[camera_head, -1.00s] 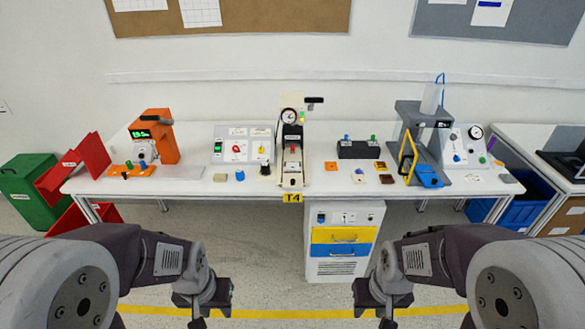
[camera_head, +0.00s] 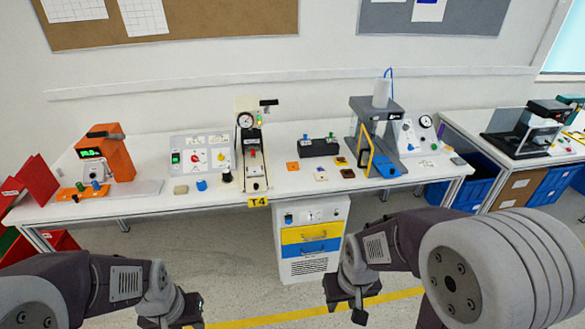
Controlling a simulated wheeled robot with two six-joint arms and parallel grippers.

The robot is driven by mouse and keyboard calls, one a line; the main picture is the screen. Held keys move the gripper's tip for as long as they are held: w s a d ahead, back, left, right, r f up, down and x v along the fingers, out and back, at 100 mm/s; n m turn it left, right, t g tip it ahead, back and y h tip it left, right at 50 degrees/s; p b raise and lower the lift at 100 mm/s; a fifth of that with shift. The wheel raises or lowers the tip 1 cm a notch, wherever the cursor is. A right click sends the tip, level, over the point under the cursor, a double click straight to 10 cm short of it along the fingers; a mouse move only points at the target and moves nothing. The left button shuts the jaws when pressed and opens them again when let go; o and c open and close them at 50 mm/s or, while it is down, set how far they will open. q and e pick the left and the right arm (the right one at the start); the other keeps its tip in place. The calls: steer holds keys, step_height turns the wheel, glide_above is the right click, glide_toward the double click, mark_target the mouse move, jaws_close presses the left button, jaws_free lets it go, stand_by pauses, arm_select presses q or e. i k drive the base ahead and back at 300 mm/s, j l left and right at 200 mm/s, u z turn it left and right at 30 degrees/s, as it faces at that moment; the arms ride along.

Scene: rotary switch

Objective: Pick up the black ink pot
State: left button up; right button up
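A small black round piece (camera_head: 226,176), which looks like the black ink pot, stands on the white table (camera_head: 110,205), just left of the press with a dial (camera_head: 251,150). Neither gripper touches anything on the table. The fingers are too dark and small to tell their opening.
A switch panel (camera_head: 201,152) stands behind the pots. An orange device (camera_head: 105,158) is at the left. A black holder (camera_head: 318,147), small coloured tiles and a grey stand (camera_head: 376,130) are at the right. A drawer cabinet (camera_head: 311,262) stands below the table.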

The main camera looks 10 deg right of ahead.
mark_target(227, 176)
steer(key=i+l+u, duration=0.1)
steer(key=i+u, duration=0.3)
steer(key=i+l+u, duration=0.15)
steer(key=u, duration=0.3)
steer(key=i+l+u, duration=0.25)
steer(key=u, duration=0.15)
steer(key=i+l+u, duration=0.15)
steer(key=l+u, duration=0.25)
